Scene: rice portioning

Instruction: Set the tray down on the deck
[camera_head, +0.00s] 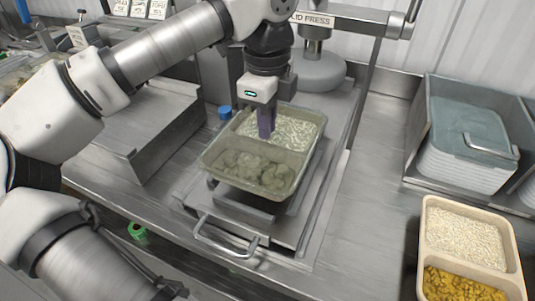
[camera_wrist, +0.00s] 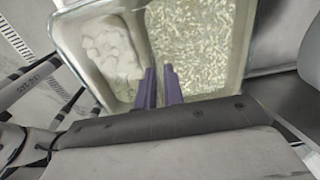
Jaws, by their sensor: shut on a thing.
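A two-compartment tray (camera_head: 295,178) with translucent greenish walls is at the middle of the head view. Its far compartment holds rice-like grains, and its near one holds pale lumpy food. It also shows in the wrist view (camera_wrist: 240,75). My gripper (camera_head: 265,132) points down into the tray. Its purple fingers (camera_wrist: 160,86) are close together at the divider between the compartments, shut on the tray. The metal deck (camera_head: 285,232) with a front handle lies below the tray. A dark raised part shows under the tray; whether they touch I cannot tell.
The lid press (camera_head: 318,70) stands just behind the tray. A beige tray (camera_head: 423,250) with grains and yellow food is at the lower right. A grey bin (camera_head: 425,160) holding stacked lids (camera_head: 470,125) stands at the right. The counter right of the deck is clear.

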